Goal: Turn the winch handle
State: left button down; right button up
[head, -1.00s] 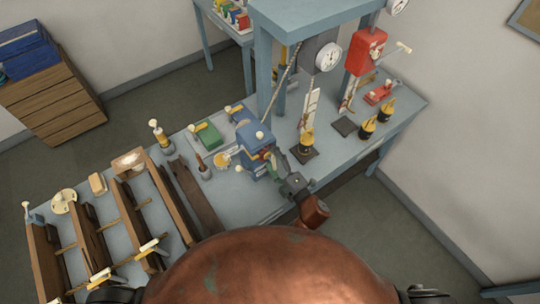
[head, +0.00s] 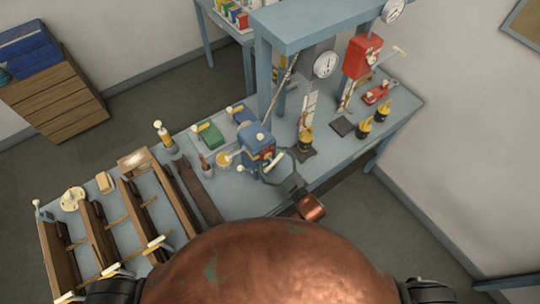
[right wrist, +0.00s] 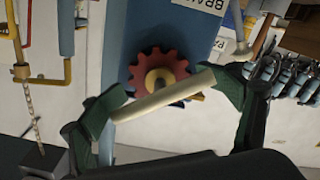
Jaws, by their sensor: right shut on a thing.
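The winch is a blue block (head: 254,142) at the front of the blue-grey bench, with a red gear wheel (right wrist: 158,75) on its face. Its cream handle (head: 275,166) sticks out toward my right gripper (head: 276,168). In the right wrist view the handle (right wrist: 160,98) lies slanted in front of the gear, between the two green fingertips of the gripper (right wrist: 172,100). The gripper is shut on it, with one fingertip at each end. The blue block also shows in the wrist view (right wrist: 140,35). My left gripper is out of view.
A red box (head: 362,58), a dial (head: 325,64) and yellow-black weights (head: 364,127) stand at the right. A blue-grey frame post (head: 265,85) rises behind the winch. Wooden racks (head: 130,215) fill the left of the bench.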

jog(key=m+p, duration=0.2)
jog(key=m, duration=0.3)
jog(key=shift+f, duration=0.15)
dwell(0.4)
jog(key=o, duration=1.2)
jog(key=shift+o, duration=0.2)
jog(key=shift+s, duration=0.15)
jog(key=v, duration=1.1)
jog(key=shift+s+d, duration=0.25)
jog(key=shift+s, duration=0.05)
